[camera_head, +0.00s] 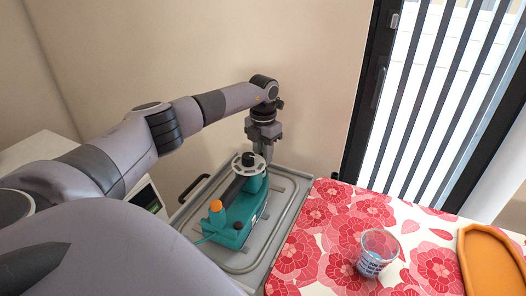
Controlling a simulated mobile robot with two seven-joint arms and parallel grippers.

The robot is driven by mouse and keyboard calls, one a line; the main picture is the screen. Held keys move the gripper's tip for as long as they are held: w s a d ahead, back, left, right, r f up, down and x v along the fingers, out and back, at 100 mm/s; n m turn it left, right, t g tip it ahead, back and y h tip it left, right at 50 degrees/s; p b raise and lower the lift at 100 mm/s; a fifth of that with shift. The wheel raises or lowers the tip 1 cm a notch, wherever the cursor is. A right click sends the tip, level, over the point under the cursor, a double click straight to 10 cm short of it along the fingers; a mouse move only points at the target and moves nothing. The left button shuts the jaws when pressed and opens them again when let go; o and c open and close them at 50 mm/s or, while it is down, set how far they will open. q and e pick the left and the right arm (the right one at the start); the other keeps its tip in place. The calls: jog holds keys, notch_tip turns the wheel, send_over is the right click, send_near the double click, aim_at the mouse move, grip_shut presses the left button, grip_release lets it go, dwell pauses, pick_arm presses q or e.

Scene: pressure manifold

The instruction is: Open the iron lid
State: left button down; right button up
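A teal iron (240,212) sits on a grey metal tray (268,238). It has an orange cap (215,206) at its near end and a round pale dial with a black centre (249,162) at its far end. I cannot tell for sure which part is the lid. My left arm comes in from the left and its gripper (262,153) points down at the far end of the iron, just behind the dial. Its fingertips are hidden by the dial and iron, so I cannot tell whether it is open, shut or touching. My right gripper is not in view.
To the right is a table with a red and white floral cloth (335,215). A clear glass (377,252) and an orange tray (488,262) stand on it. A black handle (194,187) is at the tray's left. A wall and a dark-framed glass door stand behind.

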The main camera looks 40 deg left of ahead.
pick_arm(q)
jog(key=shift+m, duration=1.6)
jog(key=c, duration=0.9)
grip_release()
notch_tip(320, 180, up, 7)
jog(key=shift+r, duration=0.1)
